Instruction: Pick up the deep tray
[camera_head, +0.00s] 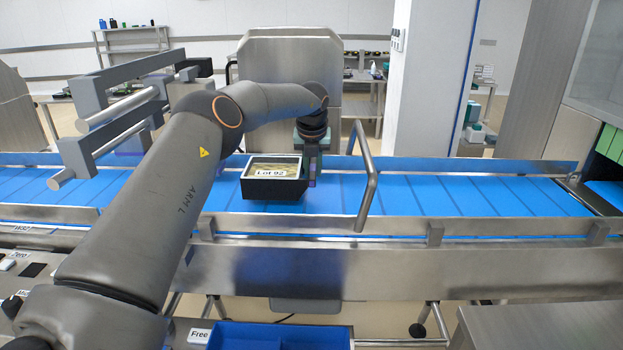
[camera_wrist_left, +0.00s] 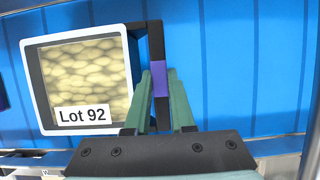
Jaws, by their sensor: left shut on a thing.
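The deep tray (camera_head: 272,186) is a black tray with a white rim, a clear top over pale contents and a "Lot 92" label. It is at the blue conveyor in the head view; I cannot tell whether it touches the belt. It also shows at the upper left of the left wrist view (camera_wrist_left: 31,88). My left gripper (camera_head: 312,180) is at the tray's right side. Its green fingers are shut on the tray's dark side handle with a purple patch, seen in the left wrist view (camera_wrist_left: 160,84). My right gripper is not in view.
The blue conveyor (camera_head: 440,195) runs across the view, with free belt to the right. A bent metal bar (camera_head: 368,180) stands just right of the tray. A metal rail (camera_head: 480,228) runs along the near side. A blue bin (camera_head: 280,336) sits at the bottom.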

